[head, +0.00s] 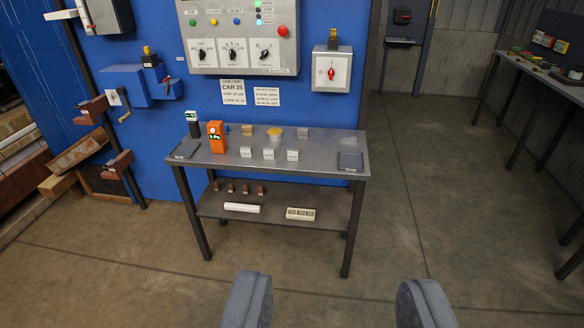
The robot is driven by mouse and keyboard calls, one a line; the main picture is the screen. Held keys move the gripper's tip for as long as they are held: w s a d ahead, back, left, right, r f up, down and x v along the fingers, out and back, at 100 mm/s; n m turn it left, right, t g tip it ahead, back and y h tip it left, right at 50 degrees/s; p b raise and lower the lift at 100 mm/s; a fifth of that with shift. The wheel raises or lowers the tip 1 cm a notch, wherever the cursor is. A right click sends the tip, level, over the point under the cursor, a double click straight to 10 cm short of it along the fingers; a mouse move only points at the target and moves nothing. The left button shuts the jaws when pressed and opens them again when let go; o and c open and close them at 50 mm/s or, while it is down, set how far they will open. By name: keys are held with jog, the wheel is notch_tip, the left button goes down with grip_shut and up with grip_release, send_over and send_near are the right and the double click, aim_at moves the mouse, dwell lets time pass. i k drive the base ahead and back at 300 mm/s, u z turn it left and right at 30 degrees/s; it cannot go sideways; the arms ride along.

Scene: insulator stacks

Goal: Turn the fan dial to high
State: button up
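A grey control panel (243,30) hangs on the blue wall at the top of the view. It carries a row of black rotary dials: a left dial (201,54), a middle dial (232,54) and a right dial (265,55). Their labels are too small to read, so I cannot tell which is the fan dial or its setting. A separate grey box (331,60) to the right has a red rotary knob (331,73). My gripper (336,295) is open and empty, low in the view, well short of the table and panel.
A metal table (325,150) stands below the panel, holding an orange device (216,137), small blocks and cards. Its lower shelf (270,212) holds white parts. Brackets (95,140) stick out at left. The floor (440,200) to the right is clear.

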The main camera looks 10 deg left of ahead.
aim_at(202, 54)
jog(key=z, duration=0.05)
jog(key=i, duration=1.1)
jog(key=u, duration=2.6)
jog(key=i, duration=1)
jog(key=z, duration=2.15)
